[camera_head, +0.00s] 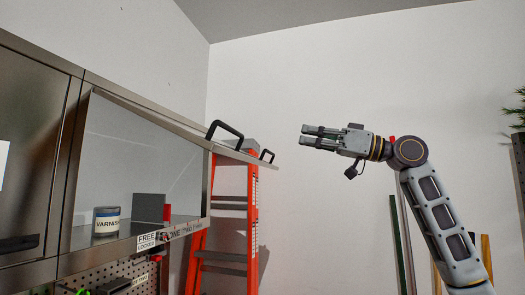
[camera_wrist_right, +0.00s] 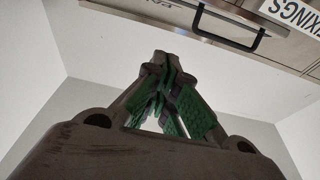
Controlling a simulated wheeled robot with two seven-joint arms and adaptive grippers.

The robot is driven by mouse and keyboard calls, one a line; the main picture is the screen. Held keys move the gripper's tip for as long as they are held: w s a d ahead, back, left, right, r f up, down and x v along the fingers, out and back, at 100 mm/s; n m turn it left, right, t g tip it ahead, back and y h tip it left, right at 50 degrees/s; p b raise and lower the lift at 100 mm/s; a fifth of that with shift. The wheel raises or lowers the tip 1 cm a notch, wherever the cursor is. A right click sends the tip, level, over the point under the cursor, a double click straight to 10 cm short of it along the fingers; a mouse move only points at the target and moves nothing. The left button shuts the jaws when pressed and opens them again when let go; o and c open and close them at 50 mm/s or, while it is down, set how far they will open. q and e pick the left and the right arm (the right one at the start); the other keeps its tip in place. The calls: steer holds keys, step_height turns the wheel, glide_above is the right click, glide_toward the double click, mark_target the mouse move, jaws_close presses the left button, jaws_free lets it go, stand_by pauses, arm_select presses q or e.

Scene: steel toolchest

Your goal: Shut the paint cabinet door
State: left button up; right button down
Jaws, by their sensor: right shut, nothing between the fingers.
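The paint cabinet (camera_head: 70,215) is at the left of the head view. Its front stands open, and a varnish tin (camera_head: 107,220) shows inside. A steel panel (camera_head: 236,154), seen nearly edge-on, juts right from the cabinet's upper right; it looks like the raised door, but I cannot tell its hinge side. A black bar handle (camera_head: 225,130) is on it. My right gripper (camera_head: 305,136) is shut and empty, right of the panel and apart from it. Its closed fingers (camera_wrist_right: 163,75) also show in the right wrist view, below a steel front with a black handle (camera_wrist_right: 228,35). My left gripper is out of view.
An orange ladder (camera_head: 250,225) stands behind the panel, against the wall. A grey and red object (camera_head: 150,207) stands beside the tin. A closed steel door (camera_head: 30,150) is at far left. Long poles (camera_head: 403,245) lean at the right. The air around my right gripper looks clear.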

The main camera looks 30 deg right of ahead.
steer(key=shift+a+f+n+g, duration=0.15)
steer(key=shift+f+n+g, duration=0.2)
steer(key=shift+f, duration=0.3)
steer(key=w+a+f+p, duration=0.1)
steer(key=w+a+p, duration=0.3)
steer(key=w+a, duration=0.3)
steer(key=shift+w+a+f, duration=0.25)
steer(key=shift+w+f, duration=0.05)
steer(key=shift+w, duration=0.6)
stand_by(0.3)
steer(key=shift+f, duration=0.25)
stand_by(0.4)
